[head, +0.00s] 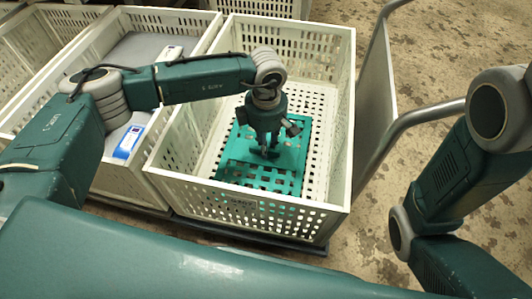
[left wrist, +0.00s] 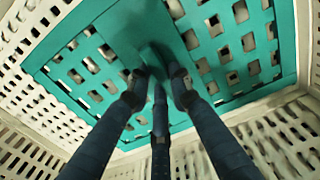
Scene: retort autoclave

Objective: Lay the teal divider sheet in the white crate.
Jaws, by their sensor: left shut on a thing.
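The teal divider sheet (head: 291,157) is a flat panel with rows of square holes. It is inside the white crate (head: 335,130), low down near the crate's perforated floor; whether it touches the floor is unclear. My left gripper (head: 268,150) reaches down into the crate and is shut on the sheet near its middle. In the left wrist view the sheet (left wrist: 100,52) fills much of the picture, and the fingers (left wrist: 157,85) meet at its solid middle part. The fingers hide part of that grip. My right gripper is out of view; only my right arm shows.
Another white crate (head: 120,178) stands to the left with a grey sheet (head: 140,50) and white-and-blue packs (head: 128,142) inside. A metal cart rail (head: 425,115) runs along the right. More crates stand behind. Speckled floor is open at right.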

